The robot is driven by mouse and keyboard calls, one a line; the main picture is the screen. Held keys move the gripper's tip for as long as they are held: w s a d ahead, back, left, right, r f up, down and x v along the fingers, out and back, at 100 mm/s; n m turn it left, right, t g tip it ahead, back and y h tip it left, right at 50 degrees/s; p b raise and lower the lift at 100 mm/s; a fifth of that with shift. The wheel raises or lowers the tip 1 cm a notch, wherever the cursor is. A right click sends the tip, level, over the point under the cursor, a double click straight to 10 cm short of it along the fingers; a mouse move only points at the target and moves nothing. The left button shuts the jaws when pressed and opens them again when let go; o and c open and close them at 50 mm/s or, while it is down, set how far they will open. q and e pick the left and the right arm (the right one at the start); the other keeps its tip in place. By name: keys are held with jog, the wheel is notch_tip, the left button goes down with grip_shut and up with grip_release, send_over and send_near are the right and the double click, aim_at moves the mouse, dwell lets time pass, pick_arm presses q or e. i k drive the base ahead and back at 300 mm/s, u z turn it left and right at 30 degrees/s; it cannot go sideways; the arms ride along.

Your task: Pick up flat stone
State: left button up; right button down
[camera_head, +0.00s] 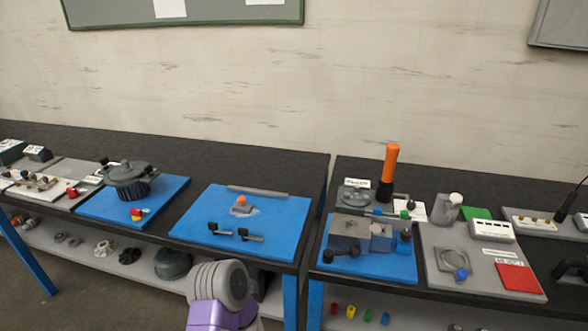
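I cannot pick out a flat stone with certainty. A long flat grey bar (257,190) lies along the back of the middle blue mat (191,207). Neither gripper's fingers show. A rounded grey and purple part of my own arm rises at the bottom centre, in front of the table edge, apart from the mat's objects.
Left, a dark round housing (128,178) stands on another blue mat. On the right table are grey blocks (352,234), an orange-handled tool (390,168) and a red pad (518,278). A gap separates the tables. Lower shelves hold loose parts.

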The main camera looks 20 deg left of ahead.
aim_at(240, 206)
jog(key=u, duration=1.15)
